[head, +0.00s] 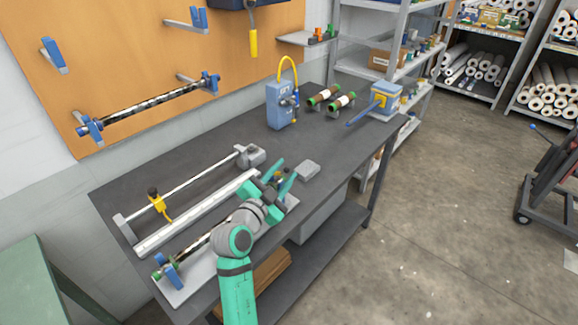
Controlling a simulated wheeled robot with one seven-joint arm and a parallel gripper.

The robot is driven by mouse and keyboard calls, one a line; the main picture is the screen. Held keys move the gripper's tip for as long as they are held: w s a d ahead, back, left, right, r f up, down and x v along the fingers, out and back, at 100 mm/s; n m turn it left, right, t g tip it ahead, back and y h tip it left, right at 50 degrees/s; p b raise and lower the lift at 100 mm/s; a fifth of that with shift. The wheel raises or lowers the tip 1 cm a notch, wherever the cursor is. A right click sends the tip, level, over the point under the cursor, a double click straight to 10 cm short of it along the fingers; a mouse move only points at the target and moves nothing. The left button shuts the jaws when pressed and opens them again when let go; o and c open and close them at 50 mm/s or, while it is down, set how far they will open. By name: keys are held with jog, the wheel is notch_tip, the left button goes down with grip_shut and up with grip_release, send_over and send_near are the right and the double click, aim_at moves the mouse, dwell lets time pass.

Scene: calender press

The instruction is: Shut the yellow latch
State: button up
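My gripper (281,170), with teal fingers, is over the front of the dark bench, at the right end of a dark patterned roller. Its fingers stand apart, so it looks open. A small yellow patch (279,174) and some blue show between or behind the fingers; whether this is the yellow latch, and whether the fingers touch it, I cannot tell. The roller (196,246) lies on a pale base (187,287), its left end in a blue holder (173,270). My gripper and arm hide most of its right end.
A rail with a yellow-and-black slider (158,205) and a pale bar (200,213) lie behind the roller. A grey block (307,170) is right of my gripper. A blue box with a yellow hose (280,106) stands farther back. The bench's middle (225,138) is clear.

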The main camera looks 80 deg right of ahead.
jog(key=v, duration=0.6)
jog(key=shift+c, duration=0.4)
jog(key=c, duration=0.5)
jog(key=shift+w+a+r+n, duration=0.1)
jog(key=shift+n, duration=0.3)
grip_shut()
jog(key=w+a+n+t+h, duration=0.15)
jog(key=a+n, duration=0.25)
jog(key=n, duration=0.6)
jog(key=w+a+n+h, duration=0.2)
jog(key=w+a+n, duration=0.1)
jog(key=n, duration=0.7)
jog(key=s+d, duration=0.4)
jog(key=d, duration=0.6)
jog(key=shift+s+r, duration=0.2)
jog(key=shift+r, duration=0.15)
